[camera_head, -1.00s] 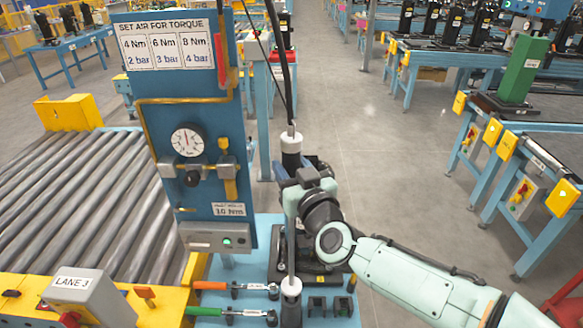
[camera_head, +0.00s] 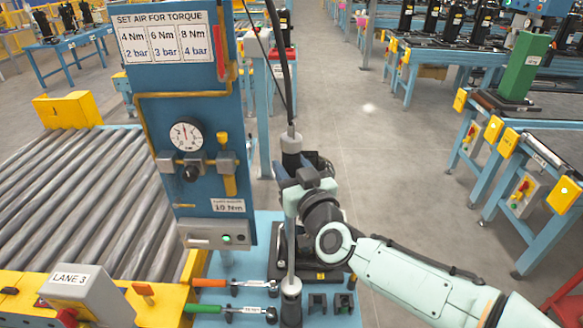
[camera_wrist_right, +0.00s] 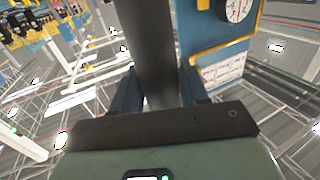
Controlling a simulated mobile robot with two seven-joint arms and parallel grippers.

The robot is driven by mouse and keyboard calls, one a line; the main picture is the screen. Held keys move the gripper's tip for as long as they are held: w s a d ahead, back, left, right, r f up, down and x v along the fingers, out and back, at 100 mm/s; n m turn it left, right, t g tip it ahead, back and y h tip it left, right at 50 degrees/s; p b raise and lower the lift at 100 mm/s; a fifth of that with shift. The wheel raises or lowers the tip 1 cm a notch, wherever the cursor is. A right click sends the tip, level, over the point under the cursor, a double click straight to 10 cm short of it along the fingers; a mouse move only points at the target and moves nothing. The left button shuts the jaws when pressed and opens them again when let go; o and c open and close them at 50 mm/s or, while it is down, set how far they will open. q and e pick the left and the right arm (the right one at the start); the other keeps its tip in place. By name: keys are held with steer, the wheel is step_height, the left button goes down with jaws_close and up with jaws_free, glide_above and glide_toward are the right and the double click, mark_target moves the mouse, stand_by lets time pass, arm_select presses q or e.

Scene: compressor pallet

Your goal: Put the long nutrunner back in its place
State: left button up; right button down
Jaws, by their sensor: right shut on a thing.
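The long nutrunner (camera_head: 291,240) is a slim upright tool with a dark collar at its top, where a black hose runs upward. My right gripper (camera_head: 291,190) is shut around its upper part, just below the collar. The nutrunner's lower end meets a dark upright holder with a pale ring (camera_head: 291,288); I cannot tell how deep it sits. In the right wrist view the nutrunner's dark body (camera_wrist_right: 150,50) runs between the blue fingers of the right gripper (camera_wrist_right: 160,90). My left gripper is not in view.
A blue panel (camera_head: 205,75) with a gauge stands close on the left. A black fixture (camera_head: 325,262) stands behind, with small dark blocks (camera_head: 318,304) to the right. A roller conveyor (camera_head: 70,200) is at left.

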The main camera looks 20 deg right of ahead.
steer(key=shift+f+b, duration=1.9)
steer(key=shift+f, duration=0.05)
stand_by(0.6)
steer(key=shift+c, duration=2.4)
jaws_free()
steer(key=shift+f, duration=0.4)
steer(key=shift+s+r, duration=0.1)
steer(key=shift+s, duration=0.3)
steer(key=s+d, duration=0.1)
steer(key=s, duration=1.1)
steer(key=shift+s+d+r, duration=0.2)
steer(key=shift+s+d, duration=0.05)
steer(key=shift+s, duration=0.05)
